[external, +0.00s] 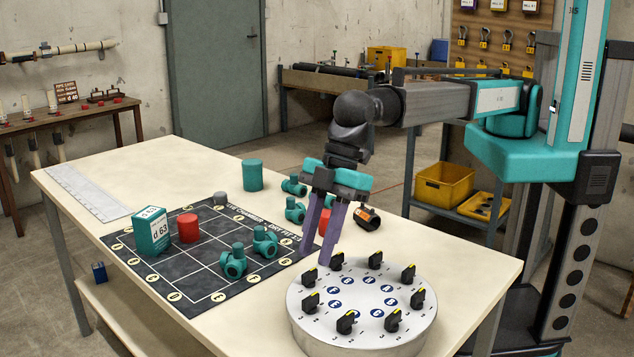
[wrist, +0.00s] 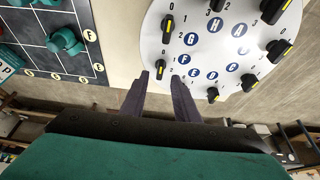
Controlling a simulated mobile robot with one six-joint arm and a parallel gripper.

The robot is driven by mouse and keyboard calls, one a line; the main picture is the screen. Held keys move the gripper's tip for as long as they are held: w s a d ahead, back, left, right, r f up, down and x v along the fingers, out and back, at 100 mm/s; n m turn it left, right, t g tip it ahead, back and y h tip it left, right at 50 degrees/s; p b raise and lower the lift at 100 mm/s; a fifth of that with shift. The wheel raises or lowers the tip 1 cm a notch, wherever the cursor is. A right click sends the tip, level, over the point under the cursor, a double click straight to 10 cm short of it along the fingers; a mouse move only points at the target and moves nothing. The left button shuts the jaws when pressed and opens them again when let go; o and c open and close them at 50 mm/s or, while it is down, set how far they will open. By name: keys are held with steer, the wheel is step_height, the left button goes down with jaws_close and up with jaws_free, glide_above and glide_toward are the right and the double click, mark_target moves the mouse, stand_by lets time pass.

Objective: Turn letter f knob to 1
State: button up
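A round white disc (external: 363,340) carries a ring of black knobs with yellow marks around blue letter badges. It fills the upper right of the wrist view (wrist: 230,50). My gripper (external: 318,255) is open and points down over the disc's far-left edge. In the wrist view, a black knob (wrist: 160,69) shows between the two fingertips (wrist: 161,76), beside what looks like the F badge (wrist: 183,59). Digits 0 and 2 show around this knob; its exact pointing is too small to read surely. In the external view the fingertips seem above the knobs (external: 311,279), apparently not touching.
Neighbouring knobs stand close, one (wrist: 168,27) higher in the wrist view and one (wrist: 213,94) to the right. A dark grid mat (external: 190,275) with teal fittings, a red cylinder (external: 188,228) and a box (external: 152,231) lies left. An orange-black part (external: 367,217) stands behind my gripper.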

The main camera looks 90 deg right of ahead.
mark_target(310, 271)
steer(key=shift+p+x, duration=0.4)
steer(key=shift+x, duration=1.45)
steer(key=shift+c, duration=0.3)
jaws_close()
